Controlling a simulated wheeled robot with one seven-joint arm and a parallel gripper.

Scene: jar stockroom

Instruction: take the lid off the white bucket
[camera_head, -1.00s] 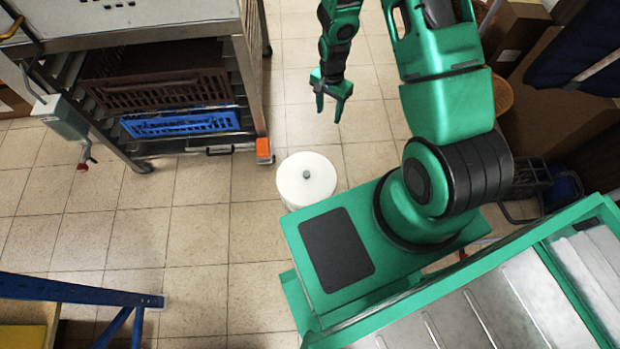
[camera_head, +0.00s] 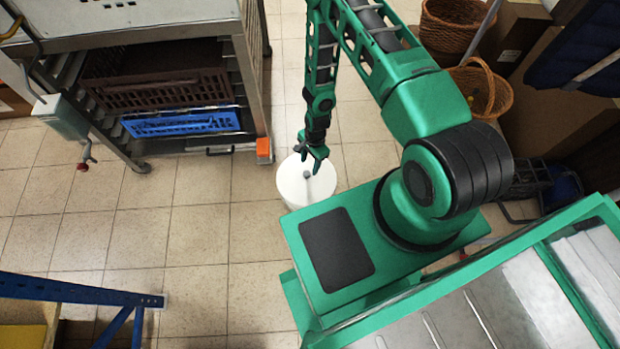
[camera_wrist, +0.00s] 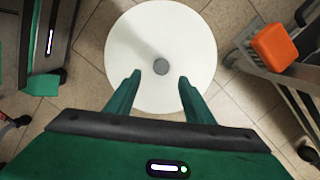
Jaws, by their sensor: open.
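The white bucket (camera_head: 309,195) stands on the tiled floor beside my base. Its round white lid (camera_head: 296,186) is on top, with a small grey knob (camera_head: 306,174) at the centre. In the wrist view the lid (camera_wrist: 135,30) fills the upper middle, and the knob (camera_wrist: 160,67) shows just beyond and between my fingertips. My gripper (camera_head: 311,163) is over the lid, pointing down, open and empty. Its two fingers also show in the wrist view (camera_wrist: 159,76), one on either side of the knob's line. I cannot tell the exact height above the knob.
A metal rack (camera_head: 246,100) with a brown crate (camera_head: 155,88) and a blue crate (camera_head: 180,124) stands at the left, its orange-marked corner (camera_head: 263,149) near the bucket. Wicker baskets (camera_head: 482,92) are at the upper right. Floor left of the bucket is clear.

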